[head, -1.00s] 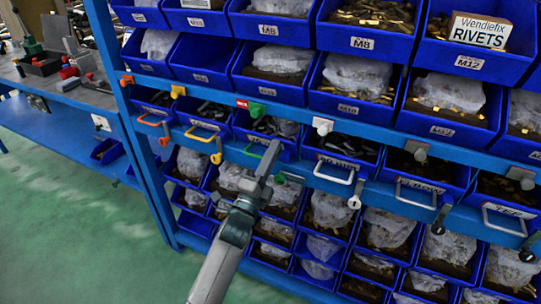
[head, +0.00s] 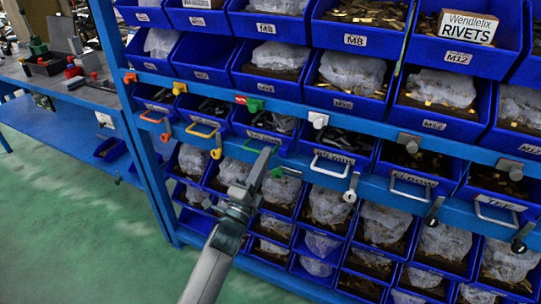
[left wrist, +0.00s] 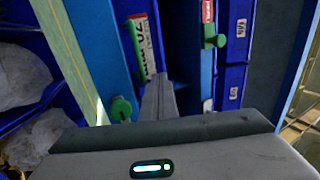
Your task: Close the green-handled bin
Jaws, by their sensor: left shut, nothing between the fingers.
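The green-handled bin (head: 270,126) is a blue bin in the middle row of the rack, between the yellow-handled bin and a white-handled one. Its green handle (head: 249,145) is partly hidden behind my left gripper (head: 266,157). My left gripper is shut and empty, its tip at the front of this bin; I cannot tell whether it touches. A green knob (head: 277,172) sits just below and right of the tip. In the left wrist view the shut fingers (left wrist: 158,88) point at the bin's front label (left wrist: 146,45), with the green knob (left wrist: 121,108) to their left. My right gripper is out of view.
The orange-handled bin (head: 153,118) and yellow-handled bin (head: 202,133) are to the left. White-handled bins (head: 330,166) are to the right. Blue rack rails run above and below the row. A workbench (head: 70,90) stands at left; green floor (head: 80,220) is open in front.

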